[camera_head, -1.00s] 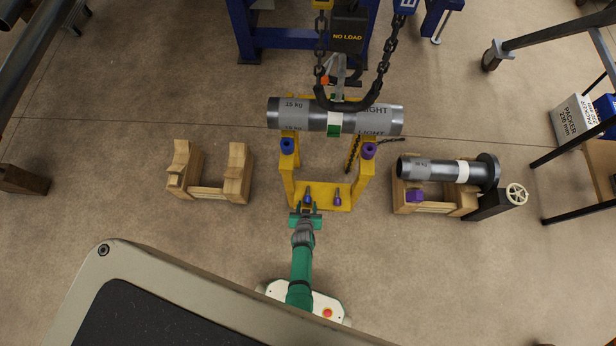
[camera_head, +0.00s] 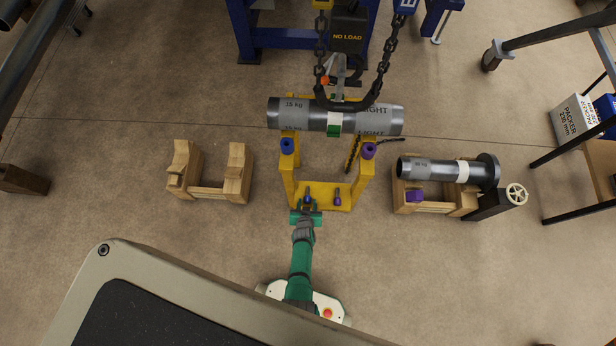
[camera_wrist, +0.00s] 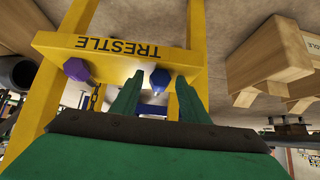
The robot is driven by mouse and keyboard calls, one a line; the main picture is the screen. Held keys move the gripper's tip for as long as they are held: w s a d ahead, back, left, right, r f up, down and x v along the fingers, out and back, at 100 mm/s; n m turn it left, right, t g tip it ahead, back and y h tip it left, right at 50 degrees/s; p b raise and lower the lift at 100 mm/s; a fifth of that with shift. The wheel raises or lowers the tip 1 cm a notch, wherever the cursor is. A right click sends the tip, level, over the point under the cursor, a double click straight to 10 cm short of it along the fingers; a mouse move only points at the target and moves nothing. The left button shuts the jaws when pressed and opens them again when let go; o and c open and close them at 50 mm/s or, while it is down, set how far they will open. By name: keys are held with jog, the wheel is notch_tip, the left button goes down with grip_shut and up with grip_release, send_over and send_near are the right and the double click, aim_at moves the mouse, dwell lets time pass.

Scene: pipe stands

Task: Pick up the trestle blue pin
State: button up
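The yellow trestle (camera_head: 324,191) stands in the middle of the floor, and its TRESTLE label shows upside down in the wrist view (camera_wrist: 110,48). The blue pin (camera_head: 307,199) is at the left of its near crossbar. In the wrist view the blue pin (camera_wrist: 160,78) shows between my fingertips, apart from both. A purple pin (camera_head: 337,201) is to its right on the same bar; in the wrist view it is at the left (camera_wrist: 77,69). My green gripper (camera_head: 306,207) is open and empty at the near edge of the bar; its fingers also fill the wrist view's middle (camera_wrist: 158,90).
A grey pipe (camera_head: 300,115) lies across the trestle top, with a hoist chain (camera_head: 387,60) above it. An empty wooden stand (camera_head: 207,193) is at left. Another wooden stand (camera_head: 437,208) at right bears a flanged pipe (camera_head: 435,170).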

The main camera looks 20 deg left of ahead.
grip_shut()
jog(key=shift+a+r, duration=0.1)
jog(key=shift+r, duration=0.2)
jog(key=shift+r, duration=0.3)
jog(key=shift+r, duration=0.1)
jog(key=shift+r, duration=0.1)
notch_tip(320, 180, up, 6)
jog(key=shift+r, duration=0.2)
dwell(0.6)
